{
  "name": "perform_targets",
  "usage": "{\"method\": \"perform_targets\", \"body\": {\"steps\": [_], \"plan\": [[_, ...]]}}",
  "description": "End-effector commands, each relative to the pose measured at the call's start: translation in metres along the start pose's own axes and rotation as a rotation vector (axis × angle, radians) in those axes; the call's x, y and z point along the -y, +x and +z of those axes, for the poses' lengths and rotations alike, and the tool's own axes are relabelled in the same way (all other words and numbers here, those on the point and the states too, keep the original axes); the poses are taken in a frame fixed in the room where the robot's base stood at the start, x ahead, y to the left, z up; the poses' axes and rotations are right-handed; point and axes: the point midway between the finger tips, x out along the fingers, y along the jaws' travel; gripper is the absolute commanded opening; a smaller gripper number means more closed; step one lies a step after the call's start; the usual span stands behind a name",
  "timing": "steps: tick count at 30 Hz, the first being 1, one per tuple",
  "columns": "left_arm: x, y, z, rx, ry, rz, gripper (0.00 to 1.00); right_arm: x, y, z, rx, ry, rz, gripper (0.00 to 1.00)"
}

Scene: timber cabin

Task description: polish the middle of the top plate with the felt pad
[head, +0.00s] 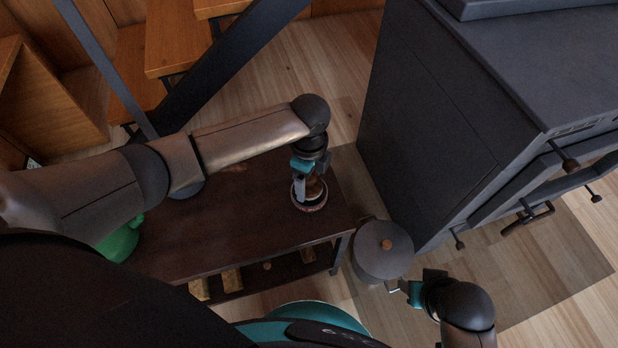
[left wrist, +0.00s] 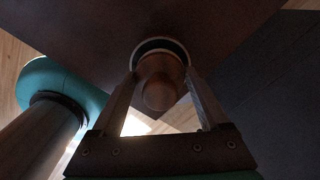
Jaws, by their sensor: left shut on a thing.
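The felt pad (head: 312,206) is a round disc with a light rim and a brown knob, at the right end of the dark bench. My left gripper (head: 309,184) points down from above and is shut on the pad's knob. In the left wrist view the knob (left wrist: 160,92) sits between the two fingers, with the pad's round edge behind it. I cannot tell whether the pad touches the bench top. The dark stove's top plate (head: 535,55) shows at the upper right. My right gripper (head: 399,287) is beside the pot, its jaw opening unclear.
The bench (head: 215,235) has a lower shelf with several wood pieces. A green rounded vessel (head: 120,243) is partly hidden behind my left arm. A grey lidded pot (head: 383,250) stands between bench and stove (head: 430,125). A dark slanted beam (head: 225,65) and wooden steps are behind.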

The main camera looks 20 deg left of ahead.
Motion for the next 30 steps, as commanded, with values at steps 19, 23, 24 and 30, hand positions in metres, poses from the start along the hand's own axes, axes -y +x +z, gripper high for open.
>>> {"method": "perform_targets", "body": {"steps": [19, 23, 24, 30], "plan": [[-0.0002, 0.0044, 0.0000, 0.000, 0.000, 0.001, 0.34, 0.0000, 0.0022, 0.0003, -0.001, -0.001, 0.000, 0.50], [-0.0001, 0.0059, -0.0001, 0.000, 0.000, 0.001, 0.34, 0.0000, 0.0029, 0.0006, -0.001, 0.000, 0.000, 0.50], [-0.0001, 0.0064, -0.0001, 0.000, 0.000, 0.000, 0.34, 0.0001, 0.0032, 0.0006, -0.001, 0.000, 0.000, 0.50], [-0.0001, 0.0088, -0.0002, 0.000, 0.000, 0.000, 0.34, 0.0002, 0.0042, 0.0010, -0.001, 0.000, 0.000, 0.50]]}}
